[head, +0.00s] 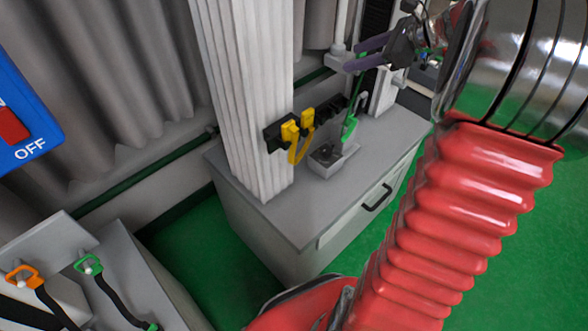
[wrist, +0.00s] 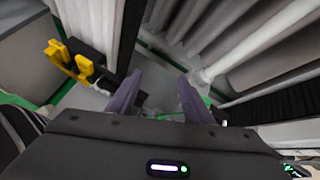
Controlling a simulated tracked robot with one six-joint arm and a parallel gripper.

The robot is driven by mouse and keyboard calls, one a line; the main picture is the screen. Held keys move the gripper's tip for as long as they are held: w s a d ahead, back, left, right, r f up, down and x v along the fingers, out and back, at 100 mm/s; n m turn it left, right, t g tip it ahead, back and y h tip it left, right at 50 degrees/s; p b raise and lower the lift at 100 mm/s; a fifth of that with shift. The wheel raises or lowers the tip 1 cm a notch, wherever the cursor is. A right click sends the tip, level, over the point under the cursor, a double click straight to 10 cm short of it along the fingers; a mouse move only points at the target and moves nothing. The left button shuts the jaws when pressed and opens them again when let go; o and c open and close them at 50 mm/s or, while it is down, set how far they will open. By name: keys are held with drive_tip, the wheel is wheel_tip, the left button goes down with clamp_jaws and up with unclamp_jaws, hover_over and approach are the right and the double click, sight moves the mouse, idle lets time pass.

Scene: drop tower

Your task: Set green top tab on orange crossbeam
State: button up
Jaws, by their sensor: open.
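My gripper (head: 352,57) is open, its two purple fingers pointing left beside a white post above the grey cabinet. In the wrist view nothing shows between the fingertips (wrist: 159,79). A green clip-like piece (head: 349,127) hangs by the small grey box on the cabinet, below the gripper and apart from it. A thin dark green strip runs up from it toward the fingers. I cannot tell whether this piece is the green top tab. No orange crossbeam can be made out. An orange handle (head: 22,276) with a black strap shows at lower left.
Yellow clips (head: 291,131) sit on a black bracket on the white fluted column (head: 248,90), and also show in the wrist view (wrist: 84,66). The grey cabinet top (head: 300,205) is clear in front. A green handle (head: 88,262) is at lower left. Curtains hang behind.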

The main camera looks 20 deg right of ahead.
drive_tip(key=s+a+n+g, duration=0.1)
drive_tip(key=s+a+n, duration=0.25)
drive_tip(key=a, duration=0.35)
drive_tip(key=s+a+f+n+g+h, duration=0.1)
drive_tip(key=s+a+n+g, duration=0.1)
drive_tip(key=a+n, duration=0.4)
drive_tip(key=s+a+n+g, duration=0.1)
drive_tip(key=s+a+n, duration=0.2)
drive_tip(key=a, duration=0.4)
drive_tip(key=s+a+f+n+h, duration=0.2)
drive_tip(key=s+a+n, duration=0.2)
drive_tip(key=s+n, duration=0.3)
drive_tip(key=s+a+f+n+h, duration=0.2)
drive_tip(key=s+a+n, duration=0.2)
drive_tip(key=s+n, duration=0.3)
drive_tip(key=shift+s+a+f, duration=0.15)
drive_tip(key=shift+s+a, duration=0.2)
drive_tip(key=shift+a, duration=0.05)
drive_tip(key=shift+n, duration=0.25)
